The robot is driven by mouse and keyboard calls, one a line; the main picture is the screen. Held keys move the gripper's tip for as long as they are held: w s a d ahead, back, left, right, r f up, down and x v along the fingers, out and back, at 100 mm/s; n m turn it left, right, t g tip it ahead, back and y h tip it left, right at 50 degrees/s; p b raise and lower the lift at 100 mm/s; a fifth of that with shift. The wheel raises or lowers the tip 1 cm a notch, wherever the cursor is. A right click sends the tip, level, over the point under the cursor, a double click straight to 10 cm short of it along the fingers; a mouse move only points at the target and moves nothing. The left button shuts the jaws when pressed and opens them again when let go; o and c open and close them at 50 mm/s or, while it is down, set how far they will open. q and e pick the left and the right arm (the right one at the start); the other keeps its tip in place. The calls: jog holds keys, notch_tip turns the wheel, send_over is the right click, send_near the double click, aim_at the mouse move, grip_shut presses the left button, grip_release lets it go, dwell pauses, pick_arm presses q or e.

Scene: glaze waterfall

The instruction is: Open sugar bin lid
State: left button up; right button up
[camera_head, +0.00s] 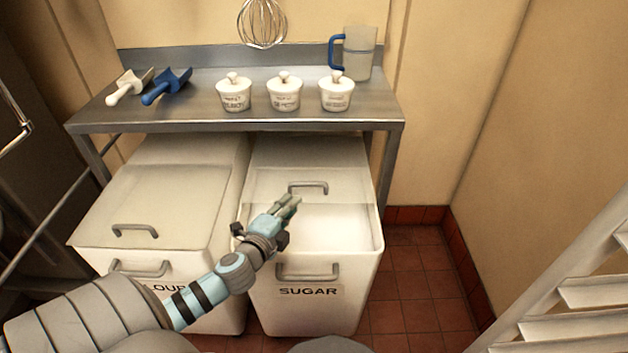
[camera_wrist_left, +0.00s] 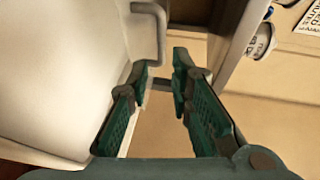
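The white sugar bin (camera_head: 305,312), marked SUGAR, stands at the right under the metal table. Its lid (camera_head: 270,183) is back from the front rim, with its grey handle (camera_head: 308,187) on the lid's front part. A bright white area shows between the lid and the front rim, so the bin looks partly open. My left gripper (camera_head: 291,204) is over this opening, just in front of and below the handle. In the left wrist view, its green-padded fingers (camera_wrist_left: 162,62) are apart and empty, and the handle (camera_wrist_left: 158,22) lies beyond the fingertips, not between them. My right gripper is out of view.
The flour bin (camera_head: 150,205) stands close on the left with its lid down. The metal table (camera_head: 200,118) above holds several small white jars, scoops and a jug (camera_head: 358,52). A white slatted rack (camera_head: 590,290) stands at right; the tiled floor (camera_head: 415,285) is clear.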

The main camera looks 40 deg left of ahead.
aim_at(309, 184)
pick_arm(q)
jog(key=b+x, duration=0.1)
jog(key=x, duration=1.1)
jog(key=shift+r+b, duration=0.15)
jog(key=shift+b, duration=0.15)
grip_shut()
